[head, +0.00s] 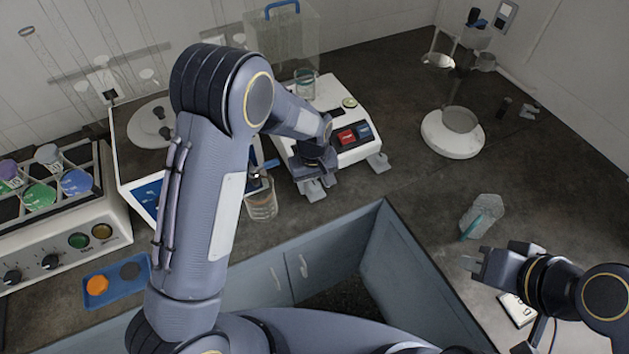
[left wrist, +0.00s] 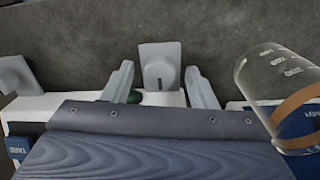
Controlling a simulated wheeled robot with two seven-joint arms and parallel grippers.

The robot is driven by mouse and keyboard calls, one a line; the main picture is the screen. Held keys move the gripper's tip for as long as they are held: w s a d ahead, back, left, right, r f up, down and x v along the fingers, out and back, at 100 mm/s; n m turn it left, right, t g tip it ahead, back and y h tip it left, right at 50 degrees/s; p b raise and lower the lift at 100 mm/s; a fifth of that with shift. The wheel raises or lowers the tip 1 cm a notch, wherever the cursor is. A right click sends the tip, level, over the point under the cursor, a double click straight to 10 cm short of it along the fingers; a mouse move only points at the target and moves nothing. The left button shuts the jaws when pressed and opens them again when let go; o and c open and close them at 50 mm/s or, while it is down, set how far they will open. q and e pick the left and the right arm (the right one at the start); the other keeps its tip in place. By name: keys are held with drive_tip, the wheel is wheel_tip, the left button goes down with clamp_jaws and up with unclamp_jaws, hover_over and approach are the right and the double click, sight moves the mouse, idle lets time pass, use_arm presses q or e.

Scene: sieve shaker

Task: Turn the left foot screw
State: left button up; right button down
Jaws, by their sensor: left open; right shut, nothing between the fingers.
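The balance (head: 330,105) is a white instrument with red and blue buttons on the counter, left of the head view's middle. Its left foot screw (left wrist: 160,68) is a pale grey tab with a dark slot, seen in the left wrist view. My left gripper (left wrist: 162,88) is open, with one finger on each side of this foot and small gaps between. In the head view my left gripper (head: 317,187) points down at the balance's front left corner and partly hides the foot. The right foot (head: 378,162) is clear. My right gripper (head: 474,264) is shut and empty, at the right.
A glass beaker (head: 262,203) stands close beside my left gripper and also shows in the left wrist view (left wrist: 275,85). A faceted glass dish with a teal stick (head: 482,216) lies near my right gripper.

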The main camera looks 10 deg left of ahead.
use_arm(q)
drive_tip(key=c, duration=1)
drive_tip(key=shift+o, duration=0.2)
drive_tip(key=shift+m, duration=0.3)
drive_tip(key=shift+f+m+b, duration=0.1)
drive_tip(key=shift+m+b, duration=0.7)
drive_tip(key=shift+m, duration=0.1)
drive_tip(key=m+b, duration=0.1)
drive_tip(key=m, duration=0.1)
drive_tip(key=shift+m, duration=0.3)
drive_tip(key=m+b, duration=0.1)
drive_tip(key=m, duration=0.2)
drive_tip(key=shift+b, duration=0.3)
drive_tip(key=shift+m+b, duration=0.4)
drive_tip(key=shift+m, duration=1.5)
